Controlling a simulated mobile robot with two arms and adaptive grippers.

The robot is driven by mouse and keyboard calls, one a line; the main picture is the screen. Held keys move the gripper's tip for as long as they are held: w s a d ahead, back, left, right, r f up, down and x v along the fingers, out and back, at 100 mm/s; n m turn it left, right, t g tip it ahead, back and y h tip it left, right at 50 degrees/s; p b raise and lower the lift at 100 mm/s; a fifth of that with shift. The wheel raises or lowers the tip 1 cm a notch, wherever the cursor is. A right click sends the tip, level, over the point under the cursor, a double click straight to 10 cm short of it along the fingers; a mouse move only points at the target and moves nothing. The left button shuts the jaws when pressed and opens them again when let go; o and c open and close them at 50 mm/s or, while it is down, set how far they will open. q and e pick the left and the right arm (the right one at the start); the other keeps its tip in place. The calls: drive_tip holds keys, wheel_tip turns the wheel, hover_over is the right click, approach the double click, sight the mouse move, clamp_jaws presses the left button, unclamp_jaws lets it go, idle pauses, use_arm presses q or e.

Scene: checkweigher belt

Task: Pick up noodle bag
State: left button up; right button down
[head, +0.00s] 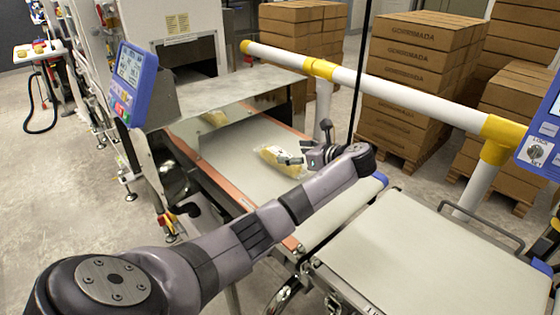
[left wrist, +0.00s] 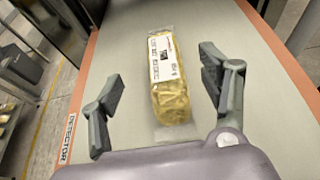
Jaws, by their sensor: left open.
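The noodle bag (head: 280,160) is a clear bag with yellow contents, lying on the grey belt (head: 240,142). In the left wrist view the noodle bag (left wrist: 168,80) shows a white printed label and lies lengthwise between and ahead of the open fingers. My left gripper (head: 292,159) is over the belt at the bag and partly covers it in the head view. In the left wrist view my left gripper (left wrist: 165,92) is open with a finger on each side, apart from the bag. My right gripper is not seen.
A white and yellow rail (head: 400,98) runs along the far side. A second, empty belt (head: 430,255) is at the right. Stacked boxes (head: 415,80) stand behind.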

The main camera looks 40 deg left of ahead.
sight(281, 153)
use_arm(q)
drive_tip(key=x, duration=0.7)
drive_tip(key=shift+w+a+f, duration=0.15)
drive_tip(key=shift+a+f, duration=0.05)
drive_tip(key=shift+f, duration=0.2)
drive_tip(key=shift+r, duration=0.1)
drive_tip(key=c, duration=1.5)
